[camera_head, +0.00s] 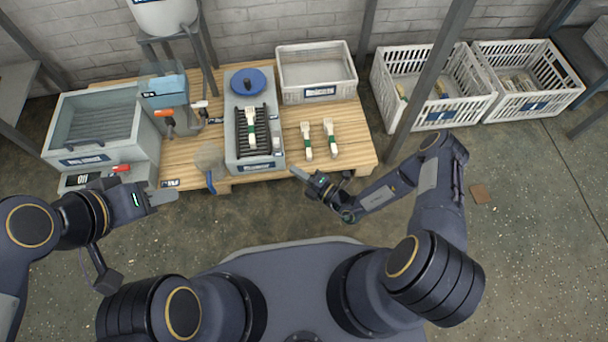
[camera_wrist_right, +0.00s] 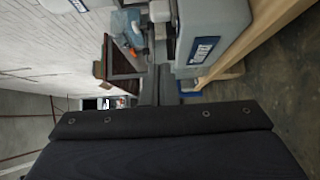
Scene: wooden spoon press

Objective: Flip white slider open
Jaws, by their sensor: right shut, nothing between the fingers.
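My right gripper (camera_head: 299,174) is shut and empty, in front of the table's front edge, to the right of and well apart from the lever. Its dark fingers (camera_wrist_right: 160,86) show in the wrist view. My left gripper (camera_head: 172,197) is in front of the table's left part, touching nothing visible; its finger gap is unclear.
An orange-handled lever (camera_head: 165,113) is left of the white one. Two crates are at right.

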